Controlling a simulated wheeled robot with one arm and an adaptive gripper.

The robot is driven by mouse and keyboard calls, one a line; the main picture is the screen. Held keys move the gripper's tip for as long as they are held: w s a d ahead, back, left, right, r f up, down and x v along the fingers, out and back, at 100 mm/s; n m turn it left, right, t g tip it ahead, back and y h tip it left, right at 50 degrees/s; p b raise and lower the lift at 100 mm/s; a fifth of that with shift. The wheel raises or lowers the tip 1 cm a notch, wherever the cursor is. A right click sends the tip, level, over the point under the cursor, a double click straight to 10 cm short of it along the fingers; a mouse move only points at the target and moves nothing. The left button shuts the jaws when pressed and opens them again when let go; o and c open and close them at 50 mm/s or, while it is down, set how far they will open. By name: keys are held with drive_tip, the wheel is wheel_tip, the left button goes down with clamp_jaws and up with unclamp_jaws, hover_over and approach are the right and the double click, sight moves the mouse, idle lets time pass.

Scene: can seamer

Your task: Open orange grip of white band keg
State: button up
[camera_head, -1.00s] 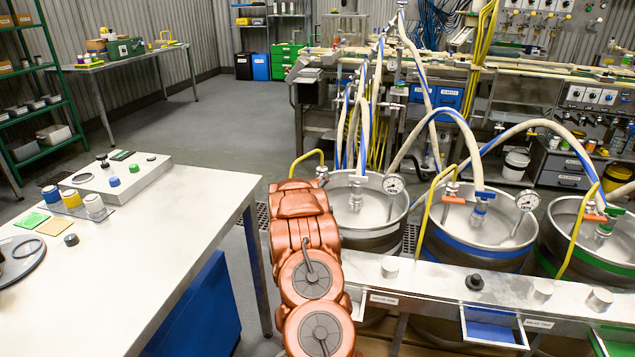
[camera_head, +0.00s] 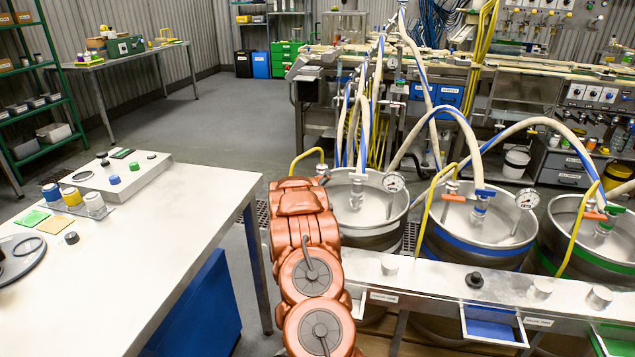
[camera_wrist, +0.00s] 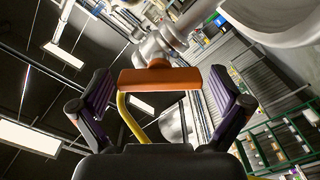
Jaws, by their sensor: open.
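The white band keg (camera_head: 375,240) is the leftmost open steel keg in the head view, partly covered by my arm. Its orange grip (camera_wrist: 160,79) lies as a wide horizontal bar across the middle of the wrist view. In the head view only a bit of orange shows above the keg's left side, beside my arm. My gripper (camera_wrist: 161,92) is open, with one dark purple finger to the left and one to the right of the bar. The bar looks to be between or just beyond the fingertips; contact cannot be told. My gripper is hidden in the head view.
A yellow hose (camera_head: 308,156) runs by the grip and crosses the wrist view. A pressure gauge (camera_head: 393,182) stands on the white band keg. The blue band keg (camera_head: 470,245) and green band keg (camera_head: 590,260) stand to the right. A white table (camera_head: 150,240) is left of my arm.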

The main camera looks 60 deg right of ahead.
drive_tip(key=v, duration=1.2)
idle(0.3)
